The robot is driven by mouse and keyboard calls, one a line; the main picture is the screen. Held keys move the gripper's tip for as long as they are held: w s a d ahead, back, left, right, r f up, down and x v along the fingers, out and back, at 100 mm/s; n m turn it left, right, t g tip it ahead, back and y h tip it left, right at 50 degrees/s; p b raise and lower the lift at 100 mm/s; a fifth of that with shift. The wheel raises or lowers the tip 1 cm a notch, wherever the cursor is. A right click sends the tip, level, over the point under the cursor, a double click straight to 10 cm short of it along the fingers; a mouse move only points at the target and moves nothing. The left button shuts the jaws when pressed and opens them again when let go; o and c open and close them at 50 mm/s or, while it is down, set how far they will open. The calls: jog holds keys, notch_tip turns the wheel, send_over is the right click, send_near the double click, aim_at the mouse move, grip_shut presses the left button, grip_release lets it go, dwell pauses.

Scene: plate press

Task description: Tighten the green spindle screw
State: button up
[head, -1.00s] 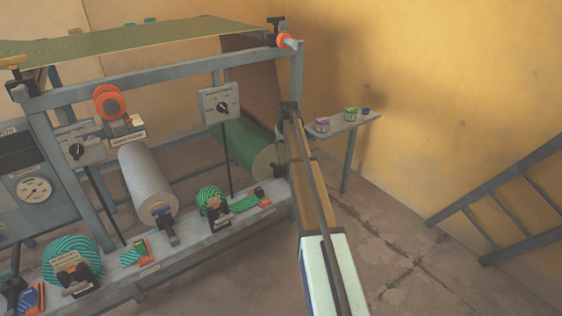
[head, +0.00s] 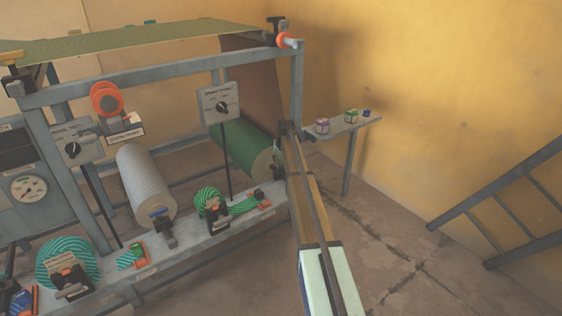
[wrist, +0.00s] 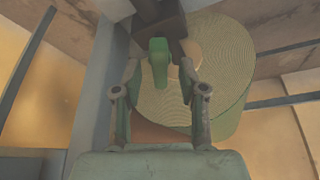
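The green spindle screw (wrist: 158,60) shows in the wrist view as a narrow upright green handle on a dark bracket, beside the end of a green roll (wrist: 215,65). My gripper (wrist: 160,70) has its two fingers apart, one on each side of the screw, with gaps visible between them and it. I cannot tell whether the fingertips reach as deep as the handle. In the head view my gripper (head: 287,128) is at the right end of the machine by the roll (head: 242,148), and I cannot pick out the screw there.
A grey post (head: 298,85) of the machine frame stands close to my gripper. A small shelf (head: 345,127) with little boxes is to the right. A white roller (head: 146,180) and striped green discs are on the left. The floor at front right is clear.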

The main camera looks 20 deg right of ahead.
grip_shut()
jog(key=shift+r+m+p, duration=0.1)
jog(key=shift+m+p, duration=0.2)
jog(key=shift+p, duration=0.25)
jog(key=shift+a+r+m+h+p, duration=0.15)
jog(key=shift+m+h+p, duration=0.25)
jog(key=shift+p, duration=0.45)
jog(key=m+h+p, duration=0.1)
jog(key=m+p, duration=0.3)
jog(key=p, duration=0.1)
jog(key=shift+w+g, duration=0.15)
jog(key=shift+g, duration=0.25)
jog(key=m+p, duration=0.1)
jog(key=m, duration=0.1)
jog(key=m+g+h+p, duration=0.1)
jog(key=m+p, duration=0.1)
jog(key=shift+w+a+m+g, duration=0.1)
jog(key=shift+w+m+g, duration=0.05)
jog(key=shift+m+g, duration=0.15)
jog(key=shift+f+m+g+h+p, duration=0.15)
jog(key=shift+m+g+p, duration=0.15)
jog(key=shift+m, duration=0.5)
jog(key=shift+f+m+g+h+p, duration=0.15)
jog(key=shift+m+p, duration=0.25)
jog(key=shift+m, duration=0.4)
